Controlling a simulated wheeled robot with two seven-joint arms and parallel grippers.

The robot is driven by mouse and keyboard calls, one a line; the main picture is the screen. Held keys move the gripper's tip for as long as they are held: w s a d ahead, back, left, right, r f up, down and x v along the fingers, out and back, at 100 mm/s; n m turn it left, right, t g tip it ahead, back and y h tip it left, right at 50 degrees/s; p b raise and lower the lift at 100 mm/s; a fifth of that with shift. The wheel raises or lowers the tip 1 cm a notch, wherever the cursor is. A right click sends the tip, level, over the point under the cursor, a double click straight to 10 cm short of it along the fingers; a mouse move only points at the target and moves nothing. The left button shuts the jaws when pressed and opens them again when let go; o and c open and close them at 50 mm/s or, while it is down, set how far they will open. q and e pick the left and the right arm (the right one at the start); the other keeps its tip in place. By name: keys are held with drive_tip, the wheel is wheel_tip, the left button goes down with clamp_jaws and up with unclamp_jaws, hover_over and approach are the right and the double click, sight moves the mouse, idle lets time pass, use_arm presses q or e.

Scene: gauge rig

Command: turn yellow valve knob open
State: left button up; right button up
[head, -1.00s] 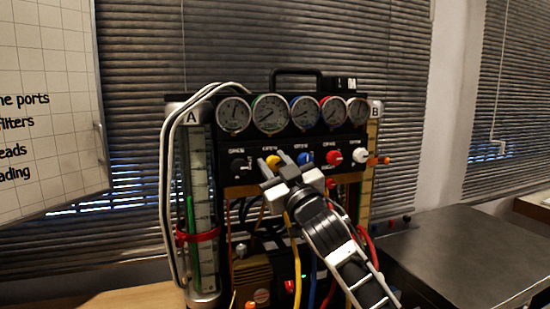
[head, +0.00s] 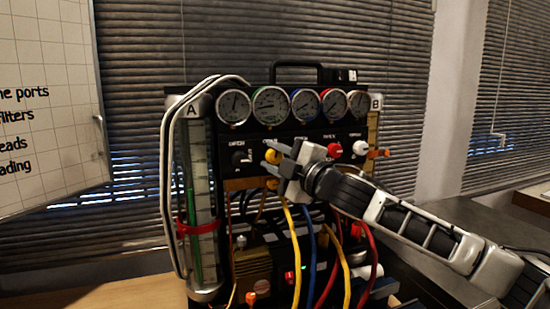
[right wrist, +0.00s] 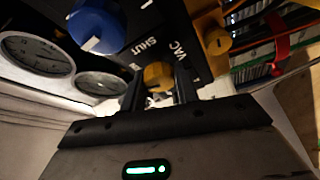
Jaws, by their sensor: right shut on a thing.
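The yellow valve knob (head: 272,157) is on the black panel below the row of gauges, partly hidden by my right gripper. My right gripper (head: 270,153) comes in from the right, with its fingers pointing left at the knob. In the right wrist view the yellow knob (right wrist: 158,76) sits between the two dark fingers (right wrist: 159,92), which are shut on it. The words SHUT and VAC show on the panel beside it. Which way the knob's mark points is too small to tell. My left gripper is not in view.
A blue knob (right wrist: 95,25) is close to the fingers in the right wrist view. A red knob (head: 334,151) and a white knob (head: 360,149) are farther right. Coloured hoses (head: 309,240) hang below the panel. A glass tube (head: 202,200) stands at the left.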

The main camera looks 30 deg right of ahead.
drive_tip(key=shift+n+g, duration=0.4)
drive_tip(key=shift+n, duration=0.6)
drive_tip(key=o, duration=1)
drive_tip(key=shift+c, duration=0.2)
